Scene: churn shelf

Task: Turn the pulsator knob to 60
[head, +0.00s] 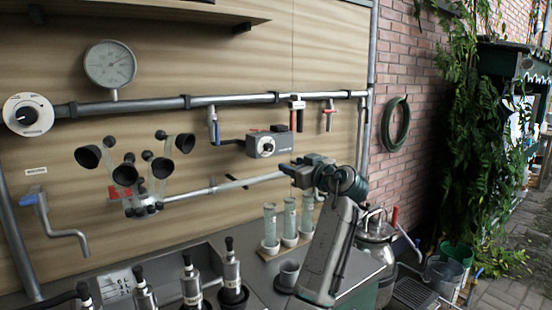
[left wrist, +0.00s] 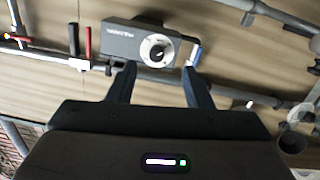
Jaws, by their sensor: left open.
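The pulsator (head: 258,142) is a grey box on the wall, fixed by the metal pipe. Its round knob (head: 267,148) has a pale face with a dark centre; its setting is too small to read. My left gripper (head: 290,169) is in front of the wall, below and right of the pulsator in the head view. In the left wrist view the pulsator (left wrist: 130,42) and its knob (left wrist: 157,50) lie just beyond the two open fingers (left wrist: 160,70). The fingers hold nothing and appear apart from the knob. My right gripper is out of view.
A blue-handled valve (head: 214,126) hangs left of the pulsator, and red-handled valves (head: 297,115) hang to the right. A gauge (head: 110,65) and white dial (head: 28,114) are far left. A milking cluster (head: 135,175) hangs left. Glass tubes (head: 270,225) stand below.

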